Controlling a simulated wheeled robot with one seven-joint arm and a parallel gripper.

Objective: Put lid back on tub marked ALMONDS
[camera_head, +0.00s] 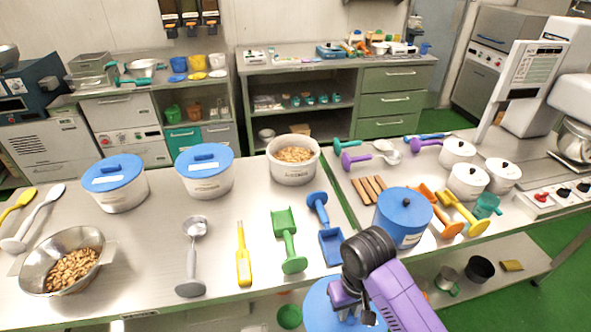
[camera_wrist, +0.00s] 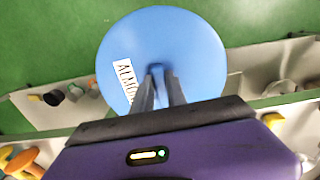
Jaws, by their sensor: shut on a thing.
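My gripper (camera_wrist: 158,82) is shut on the handle of a round blue lid (camera_wrist: 195,45). The lid's white label starts with "ALMO", the rest hidden by a finger. In the head view the lid (camera_head: 318,308) hangs at the bottom edge, in front of the table's front edge, partly covered by my gripper (camera_head: 349,306) and purple arm. An open white tub (camera_head: 292,172), filled with almond-like nuts, stands at the table's back; its label is too small to read surely. Two other white tubs, left (camera_head: 121,195) and middle (camera_head: 207,183), have blue lids on.
A blue lidded container (camera_head: 400,222) stands right of my arm. Scoops, including a green one (camera_head: 287,240) and a blue one (camera_head: 324,228), lie between the lid and open tub. A steel bowl of nuts (camera_head: 45,262) stands at left.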

